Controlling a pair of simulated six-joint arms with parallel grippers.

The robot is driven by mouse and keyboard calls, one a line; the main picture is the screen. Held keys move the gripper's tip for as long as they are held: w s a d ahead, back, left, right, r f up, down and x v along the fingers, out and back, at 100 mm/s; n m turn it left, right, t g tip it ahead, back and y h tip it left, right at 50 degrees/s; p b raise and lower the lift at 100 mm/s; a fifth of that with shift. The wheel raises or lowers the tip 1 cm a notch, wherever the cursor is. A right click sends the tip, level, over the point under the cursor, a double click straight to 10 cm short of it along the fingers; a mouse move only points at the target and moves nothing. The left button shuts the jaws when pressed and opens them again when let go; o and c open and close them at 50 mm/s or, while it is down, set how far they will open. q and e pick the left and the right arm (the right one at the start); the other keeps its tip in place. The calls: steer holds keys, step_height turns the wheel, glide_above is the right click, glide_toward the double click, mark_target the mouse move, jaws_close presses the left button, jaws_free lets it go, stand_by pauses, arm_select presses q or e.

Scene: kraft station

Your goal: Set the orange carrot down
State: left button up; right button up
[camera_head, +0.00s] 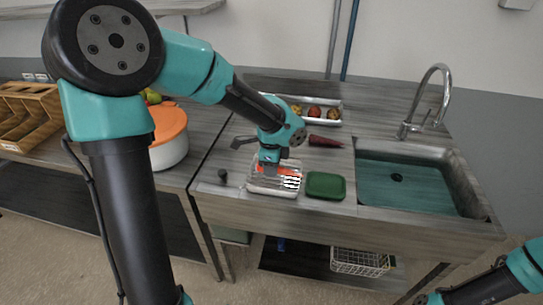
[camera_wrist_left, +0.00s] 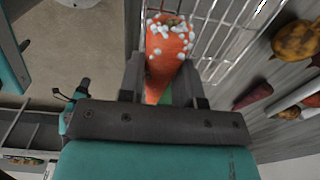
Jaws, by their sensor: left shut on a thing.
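The orange carrot (camera_wrist_left: 166,52), dotted with white foam-like blobs, is between the fingers of my left gripper (camera_wrist_left: 165,88) in the left wrist view. The gripper is shut on it. In the head view my left gripper (camera_head: 268,167) is low over a pale wire rack (camera_head: 262,190) at the counter's front, and the carrot (camera_head: 288,170) shows orange there. The rack's wires (camera_wrist_left: 218,38) also show behind the carrot in the wrist view. I cannot tell whether the carrot touches the rack. My right arm enters at the lower right; its gripper is out of frame.
A green tray (camera_head: 325,186) sits just right of the rack. A dark red vegetable (camera_head: 324,141) lies behind it. A white tray (camera_head: 335,119) with round vegetables stands farther back. The sink (camera_head: 400,182) is at right. A white pot with an orange lid (camera_head: 168,123) is at left.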

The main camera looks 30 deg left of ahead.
arm_select(q)
steer(key=w+a, duration=0.1)
steer(key=w, duration=0.1)
steer(key=w+a, duration=0.2)
steer(key=w, duration=0.1)
steer(key=w+a+f, duration=0.1)
steer(key=w+a, duration=0.1)
steer(key=w, duration=0.1)
steer(key=shift+w, duration=0.15)
steer(key=shift+w+a, duration=0.1)
steer(key=shift+w, duration=0.05)
steer(key=shift+w+a, duration=0.2)
steer(key=shift+w, duration=0.1)
steer(key=shift+s+f, duration=0.1)
steer(key=shift+f, duration=1.65)
steer(key=shift+f, duration=0.15)
steer(key=o, duration=0.9)
step_height(320, 180, up, 12)
steer(key=shift+s+r, duration=0.1)
steer(key=shift+r, duration=0.1)
